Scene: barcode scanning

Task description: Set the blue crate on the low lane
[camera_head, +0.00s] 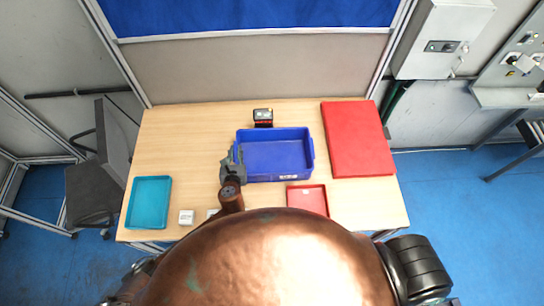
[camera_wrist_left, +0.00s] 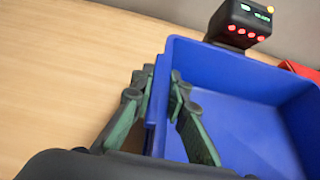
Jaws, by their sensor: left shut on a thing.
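The blue crate (camera_head: 290,177) is an open, empty bin at the middle of the wooden table; it fills the right of the left wrist view (camera_wrist_left: 205,55). My left gripper (camera_head: 236,158) is at the crate's left wall. In the left wrist view its green-grey fingers (camera_wrist_left: 158,88) are shut on that wall, one outside and one inside. The crate looks level; I cannot tell whether its base touches the table. A thick red slab (camera_head: 357,140) lies to its right. I see nothing marked as the low lane. My right gripper is not in view.
A black device with red lights (camera_head: 263,117) stands just behind the crate. A small red tray (camera_head: 307,199) is in front of it. A teal tray (camera_head: 148,203) and a small white box (camera_head: 186,217) are at front left. The table's back left (camera_head: 185,135) is clear.

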